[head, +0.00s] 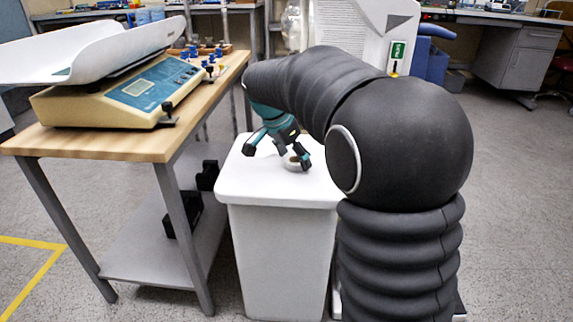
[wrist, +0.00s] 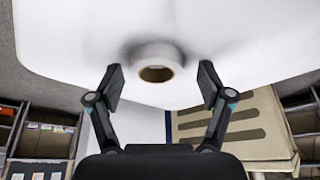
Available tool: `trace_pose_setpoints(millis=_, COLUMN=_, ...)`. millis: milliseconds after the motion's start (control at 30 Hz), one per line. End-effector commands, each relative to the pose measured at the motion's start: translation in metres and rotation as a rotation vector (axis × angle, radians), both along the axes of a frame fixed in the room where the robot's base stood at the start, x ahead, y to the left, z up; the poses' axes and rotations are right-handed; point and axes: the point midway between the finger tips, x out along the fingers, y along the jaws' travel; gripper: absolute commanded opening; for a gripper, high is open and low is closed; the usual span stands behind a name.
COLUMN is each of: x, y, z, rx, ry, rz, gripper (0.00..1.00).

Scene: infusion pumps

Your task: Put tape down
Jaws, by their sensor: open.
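A roll of white tape (head: 292,162) with a brown core lies on the white lid of a bin (head: 240,185) in the head view. In the wrist view the tape (wrist: 156,55) sits on the white surface (wrist: 60,40), just beyond and between my fingertips. My gripper (head: 279,153) is low over the lid at the tape, its fingers spread. In the wrist view my gripper (wrist: 160,86) shows a wide gap between the two fingers, with nothing gripped. Neither finger visibly touches the tape there.
A wooden-topped table (head: 110,143) with a baby scale (head: 115,90) stands left of the bin. A white machine (head: 350,35) stands behind the bin. Small blue-capped items (head: 208,62) sit near the table's right edge. Floor at the right is clear.

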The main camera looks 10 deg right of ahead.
Motion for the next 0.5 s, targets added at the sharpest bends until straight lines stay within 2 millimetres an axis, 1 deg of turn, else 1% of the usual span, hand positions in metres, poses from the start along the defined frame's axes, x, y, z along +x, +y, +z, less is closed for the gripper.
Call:
trace_pose_setpoints(millis=167, x=0.0, y=0.0, z=0.0, rx=0.0, ry=0.0, rz=0.0, gripper=0.8)
trace_pose_setpoints(millis=200, x=0.0, y=0.0, z=0.0001, rx=0.0, ry=0.0, rz=0.0, gripper=0.7)
trace_pose_setpoints(millis=267, x=0.0, y=0.0, z=0.0001, rx=0.0, ry=0.0, rz=0.0, gripper=0.55)
trace_pose_setpoints(millis=300, x=-0.0001, y=0.0001, z=0.0001, rx=0.0, ry=0.0, rz=0.0, gripper=0.45)
trace_pose_setpoints(millis=367, x=-0.0001, y=0.0002, z=0.0001, rx=0.0, ry=0.0, rz=0.0, gripper=0.3)
trace_pose_setpoints(millis=400, x=-0.0001, y=0.0001, z=0.0001, rx=0.0, ry=0.0, rz=0.0, gripper=0.21)
trace_pose_setpoints(millis=467, x=-0.0001, y=0.0001, z=0.0001, rx=0.0, ry=0.0, rz=0.0, gripper=0.2)
trace_pose_setpoints(millis=500, x=-0.0001, y=0.0002, z=0.0001, rx=0.0, ry=0.0, rz=0.0, gripper=0.15)
